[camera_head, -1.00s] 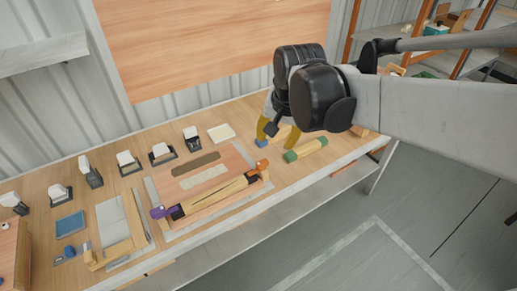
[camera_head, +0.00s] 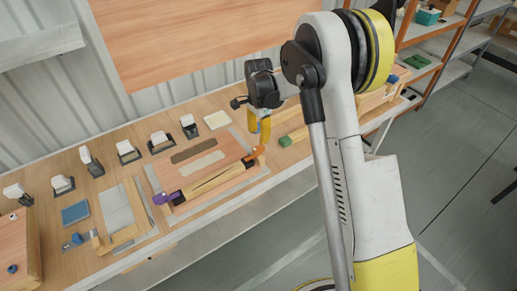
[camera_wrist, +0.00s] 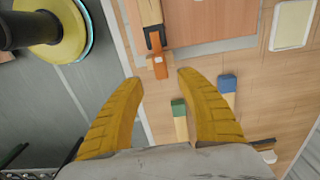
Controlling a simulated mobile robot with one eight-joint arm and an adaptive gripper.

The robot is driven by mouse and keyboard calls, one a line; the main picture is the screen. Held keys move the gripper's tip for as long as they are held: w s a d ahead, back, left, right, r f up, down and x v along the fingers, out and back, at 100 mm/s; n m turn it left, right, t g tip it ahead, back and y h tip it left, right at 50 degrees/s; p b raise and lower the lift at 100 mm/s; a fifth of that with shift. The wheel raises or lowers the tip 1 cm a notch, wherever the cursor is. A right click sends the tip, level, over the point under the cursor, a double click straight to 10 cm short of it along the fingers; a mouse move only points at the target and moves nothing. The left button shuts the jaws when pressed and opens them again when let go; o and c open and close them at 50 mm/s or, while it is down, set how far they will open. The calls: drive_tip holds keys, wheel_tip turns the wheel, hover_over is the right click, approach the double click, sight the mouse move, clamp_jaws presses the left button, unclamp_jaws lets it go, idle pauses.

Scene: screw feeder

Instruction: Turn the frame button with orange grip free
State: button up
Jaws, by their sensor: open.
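The orange grip (camera_head: 254,153) is at the right end of a light wooden frame bar (camera_head: 222,181); a purple grip (camera_head: 167,198) is at its left end. In the wrist view the orange grip (camera_wrist: 160,68) lies beyond a dark bracket (camera_wrist: 154,38) at the end of the wooden bar (camera_wrist: 150,12). My gripper (camera_head: 259,130) is above the bench, close to the orange grip. In the wrist view my gripper (camera_wrist: 160,76) has its two yellow fingers apart, with the orange grip showing around the gap between the tips. No contact is visible.
A green-ended bar (camera_wrist: 179,108) and a blue-ended bar (camera_wrist: 227,83) lie near the right finger. In the head view the green end (camera_head: 285,141) is just right of the gripper. Several black-and-white holders line the back of the bench. A pale tile (camera_head: 217,119) lies behind the board.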

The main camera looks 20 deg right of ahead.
sight(258, 147)
wheel_tip(258, 147, down, 8)
drive_tip(key=shift+r+b, duration=0.25)
drive_tip(key=shift+b, duration=0.9)
clamp_jaws()
